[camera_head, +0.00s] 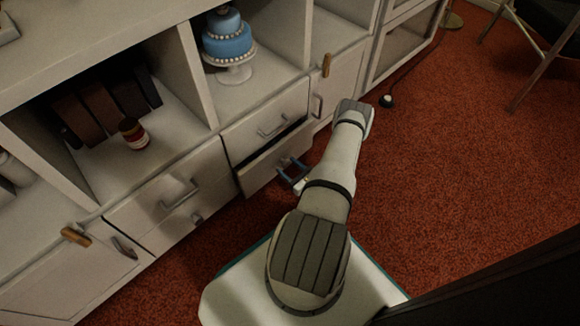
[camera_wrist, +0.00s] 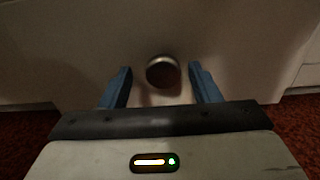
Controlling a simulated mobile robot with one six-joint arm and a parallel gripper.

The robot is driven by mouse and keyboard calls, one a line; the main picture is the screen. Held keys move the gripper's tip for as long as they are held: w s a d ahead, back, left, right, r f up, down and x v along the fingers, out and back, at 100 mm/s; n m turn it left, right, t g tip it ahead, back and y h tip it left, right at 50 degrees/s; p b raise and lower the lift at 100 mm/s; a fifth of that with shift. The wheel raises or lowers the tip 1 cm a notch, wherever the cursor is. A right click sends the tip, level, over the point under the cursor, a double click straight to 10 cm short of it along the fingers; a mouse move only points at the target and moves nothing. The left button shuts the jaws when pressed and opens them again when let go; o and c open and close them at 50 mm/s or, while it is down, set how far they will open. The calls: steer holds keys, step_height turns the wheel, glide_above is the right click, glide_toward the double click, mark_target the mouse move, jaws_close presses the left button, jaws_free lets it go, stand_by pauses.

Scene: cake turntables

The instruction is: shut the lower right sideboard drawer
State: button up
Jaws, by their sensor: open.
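The lower right sideboard drawer (camera_head: 262,167) stands slightly out in the head view, with a dark gap along its top edge. In the wrist view its pale front (camera_wrist: 225,35) fills most of the picture, with a round metal knob (camera_wrist: 163,71) at the middle. My gripper (camera_head: 293,170) is at the drawer front, partly hidden by my arm in the head view. In the wrist view its two blue fingers (camera_wrist: 161,88) are apart, one on each side of the knob. I cannot tell whether they touch the drawer front.
The upper right drawer (camera_head: 265,122) above looks shut. The left drawers (camera_head: 170,205) and a cupboard door (camera_head: 340,82) flank it. A blue cake (camera_head: 228,38) on a stand and a jar (camera_head: 133,133) sit on the shelves. Red carpet (camera_head: 450,190) lies open at right.

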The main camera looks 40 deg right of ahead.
steer(key=shift+s+d, duration=0.1)
steer(key=shift+d, duration=0.05)
jaws_close()
stand_by(0.4)
